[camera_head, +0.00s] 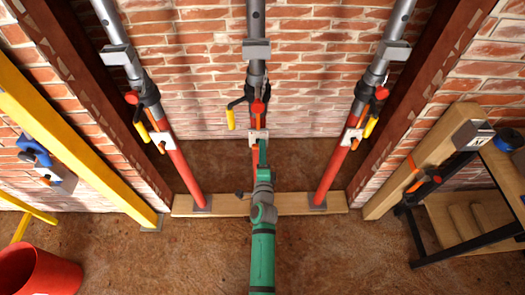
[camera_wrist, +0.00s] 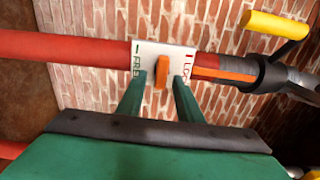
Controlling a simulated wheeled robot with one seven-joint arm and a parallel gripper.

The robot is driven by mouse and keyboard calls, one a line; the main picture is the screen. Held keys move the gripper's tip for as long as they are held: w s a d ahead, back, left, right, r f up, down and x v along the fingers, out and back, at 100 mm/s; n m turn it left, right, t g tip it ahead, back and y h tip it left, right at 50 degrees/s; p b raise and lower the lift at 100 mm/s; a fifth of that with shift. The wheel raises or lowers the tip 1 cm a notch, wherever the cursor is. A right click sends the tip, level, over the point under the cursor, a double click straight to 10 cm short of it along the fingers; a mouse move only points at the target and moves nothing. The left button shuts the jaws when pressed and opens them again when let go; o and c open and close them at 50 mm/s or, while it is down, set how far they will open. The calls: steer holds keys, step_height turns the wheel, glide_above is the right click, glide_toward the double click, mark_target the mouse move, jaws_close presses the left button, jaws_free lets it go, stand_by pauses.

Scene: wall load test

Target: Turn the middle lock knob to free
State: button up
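The middle prop (camera_head: 257,75) stands upright against the brick wall, with a grey upper tube and a red lower tube. Its white plate (camera_head: 259,134) is partly hidden behind my gripper (camera_head: 263,150) in the head view. In the wrist view the plate (camera_wrist: 147,52) reads FREE at the left and LOCK, partly covered, at the right. The orange lock knob (camera_wrist: 161,70) sits between these labels, its long side across the tube. My gripper (camera_wrist: 160,86) is open, with one green finger on each side of the knob and gaps showing.
Similar props stand at the left (camera_head: 184,155) and right (camera_head: 334,158), on a wooden sill board (camera_head: 225,206). The middle prop has a yellow-handled crank (camera_wrist: 275,25). A red bucket (camera_head: 38,272) and a yellow beam (camera_head: 70,140) are left; a wooden bench (camera_head: 460,215) is right.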

steer(key=s, duration=1.1)
stand_by(0.5)
steer(key=s+n+g, duration=0.2)
steer(key=s+n, duration=0.7)
steer(key=s, duration=1.2)
steer(key=s+r+n, duration=0.4)
steer(key=s, duration=0.3)
steer(key=s+a+r+n, duration=0.1)
steer(key=s+r+n, duration=0.3)
steer(key=s, duration=0.4)
steer(key=shift+a+n+g, duration=0.2)
steer(key=shift+n+g, duration=0.1)
steer(key=shift+n, duration=0.3)
